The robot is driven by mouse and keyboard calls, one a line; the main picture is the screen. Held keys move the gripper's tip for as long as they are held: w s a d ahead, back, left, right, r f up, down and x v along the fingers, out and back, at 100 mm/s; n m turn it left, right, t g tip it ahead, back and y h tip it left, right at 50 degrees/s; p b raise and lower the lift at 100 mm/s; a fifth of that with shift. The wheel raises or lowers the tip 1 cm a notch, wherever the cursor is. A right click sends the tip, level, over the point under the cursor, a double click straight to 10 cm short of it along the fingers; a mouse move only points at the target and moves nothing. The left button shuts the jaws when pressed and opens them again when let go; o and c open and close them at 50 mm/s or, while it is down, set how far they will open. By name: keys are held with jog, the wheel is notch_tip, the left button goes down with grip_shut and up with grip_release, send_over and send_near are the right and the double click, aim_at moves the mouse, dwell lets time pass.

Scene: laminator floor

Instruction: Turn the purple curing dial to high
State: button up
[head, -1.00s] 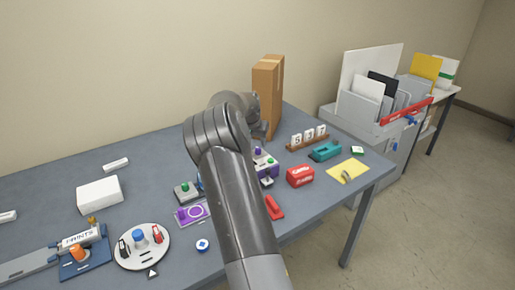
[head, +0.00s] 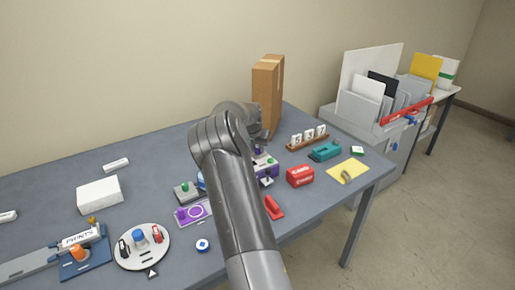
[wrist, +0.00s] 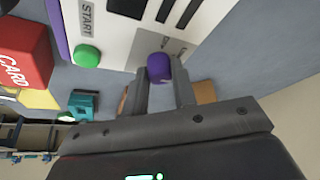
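The purple curing dial (wrist: 159,67) is a round knob on the white face of a machine (wrist: 115,25), beside partly visible lettering. My gripper (wrist: 160,85) is at the dial, its two fingers apart with one on either side of the knob. I cannot tell whether they touch it. A green button (wrist: 87,56) marked START is to the left on the same face. The dial's setting is not readable.
A red card box (head: 300,176) and a teal device (head: 325,151) stand to the machine's right. A red stapler-like object (head: 273,207) lies in front. A tall cardboard box (head: 267,93) stands behind. A purple plate (head: 193,213) with its own knob lies left of my arm.

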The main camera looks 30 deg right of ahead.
jog(key=c, duration=0.4)
jog(key=shift+w+m+g+h, duration=0.15)
jog(key=shift+m+g, duration=0.25)
jog(key=shift+m, duration=0.75)
jog(key=shift+s+m+g+h, duration=0.1)
jog(key=shift+m+g+h, duration=0.25)
jog(key=shift+m, duration=0.8)
jog(key=o, duration=1)
jog(key=shift+w, duration=0.1)
jog(key=v, duration=1.1)
jog(key=shift+d, duration=0.1)
